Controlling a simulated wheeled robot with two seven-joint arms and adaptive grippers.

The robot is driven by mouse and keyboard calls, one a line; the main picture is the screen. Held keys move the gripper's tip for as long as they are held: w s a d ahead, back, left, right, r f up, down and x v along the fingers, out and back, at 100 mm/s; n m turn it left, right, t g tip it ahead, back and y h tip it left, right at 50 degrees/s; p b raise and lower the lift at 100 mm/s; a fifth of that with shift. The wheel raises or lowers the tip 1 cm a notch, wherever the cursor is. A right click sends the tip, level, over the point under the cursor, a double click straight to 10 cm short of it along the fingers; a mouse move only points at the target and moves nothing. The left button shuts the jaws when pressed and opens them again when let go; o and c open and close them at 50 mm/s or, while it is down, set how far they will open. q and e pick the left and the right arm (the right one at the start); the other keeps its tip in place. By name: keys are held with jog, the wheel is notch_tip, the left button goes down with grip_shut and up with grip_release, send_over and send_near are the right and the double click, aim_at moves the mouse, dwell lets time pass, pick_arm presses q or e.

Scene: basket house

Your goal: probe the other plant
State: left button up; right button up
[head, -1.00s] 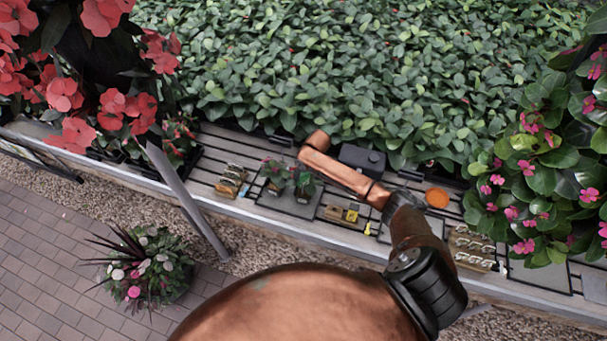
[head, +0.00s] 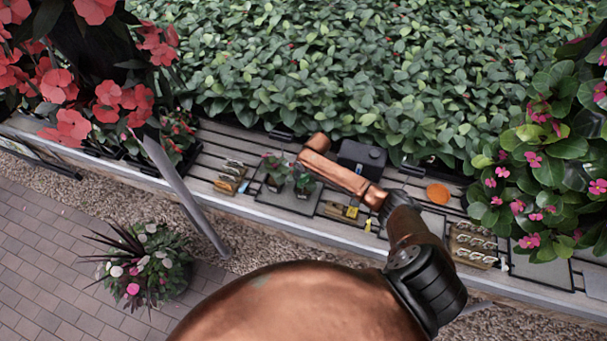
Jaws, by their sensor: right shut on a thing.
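Two small potted plants stand side by side on a dark grey mat (head: 285,197) on the slatted bench. The left plant (head: 275,170) has some pink flowers, and the right plant (head: 304,184) is mostly green. My right gripper (head: 305,162) is at the end of my copper arm, beside and above the right plant. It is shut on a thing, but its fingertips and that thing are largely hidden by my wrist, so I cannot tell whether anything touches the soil. My left gripper is not in view.
A black box (head: 362,157) stands behind my forearm. Small racks (head: 230,177) and (head: 474,243), a yellow item (head: 350,212) and an orange disc (head: 437,194) lie on the bench. Dense foliage (head: 330,65) lines the back. A grey bar (head: 180,190) slants at the left.

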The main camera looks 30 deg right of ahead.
dwell(0.4)
jog(key=shift+f+b, duration=0.7)
jog(key=shift+f, duration=0.65)
dwell(0.7)
jog(key=o, duration=1.5)
jog(key=v, duration=1.2)
jog(key=shift+s, duration=0.1)
